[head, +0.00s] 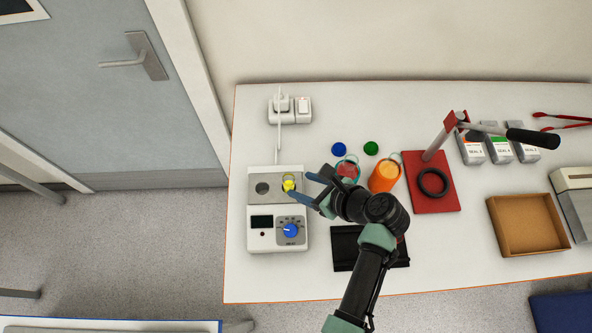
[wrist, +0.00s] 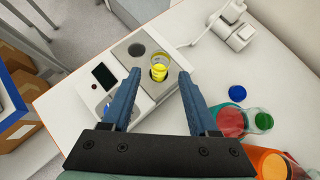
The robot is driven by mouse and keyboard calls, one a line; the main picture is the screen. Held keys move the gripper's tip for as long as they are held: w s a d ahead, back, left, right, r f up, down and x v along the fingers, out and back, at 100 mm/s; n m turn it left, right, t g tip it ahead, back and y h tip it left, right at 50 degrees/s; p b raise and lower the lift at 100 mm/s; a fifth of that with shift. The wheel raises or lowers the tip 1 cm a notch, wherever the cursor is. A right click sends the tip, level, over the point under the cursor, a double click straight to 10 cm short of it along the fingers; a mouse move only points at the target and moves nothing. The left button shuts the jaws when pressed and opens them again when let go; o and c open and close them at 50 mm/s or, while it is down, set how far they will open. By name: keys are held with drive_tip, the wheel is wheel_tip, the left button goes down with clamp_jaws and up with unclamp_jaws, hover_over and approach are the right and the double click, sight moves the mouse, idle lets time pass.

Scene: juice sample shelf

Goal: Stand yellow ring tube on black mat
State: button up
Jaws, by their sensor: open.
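The yellow ring tube (head: 289,183) stands in the right-hand hole of the white device with a blue knob (head: 262,239). In the wrist view the tube (wrist: 159,71) shows as a clear rim with yellow below, beyond and between my fingers. My gripper (head: 308,186) is open and empty, its blue fingers pointing at the tube from the right. In the wrist view my gripper (wrist: 160,92) has a finger on each side of the tube's line, apart from it. The black mat (head: 343,250) lies on the table in front, partly hidden by my arm.
Jars with red and orange contents (head: 384,177) stand just right of my gripper, with blue (head: 338,149) and green caps behind. A red press stand (head: 432,196) and a brown tray (head: 527,226) are farther right. The device's second hole (head: 262,188) is empty.

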sight(293, 182)
drive_tip(key=shift+f+b, duration=0.55)
drive_tip(key=shift+b, duration=0.05)
drive_tip(key=shift+r+b+x, duration=0.25)
drive_tip(key=shift+b+x, duration=1.65)
drive_tip(key=shift+x, duration=1.6)
drive_tip(key=shift+r, duration=0.1)
drive_tip(key=c, duration=0.4)
clamp_jaws()
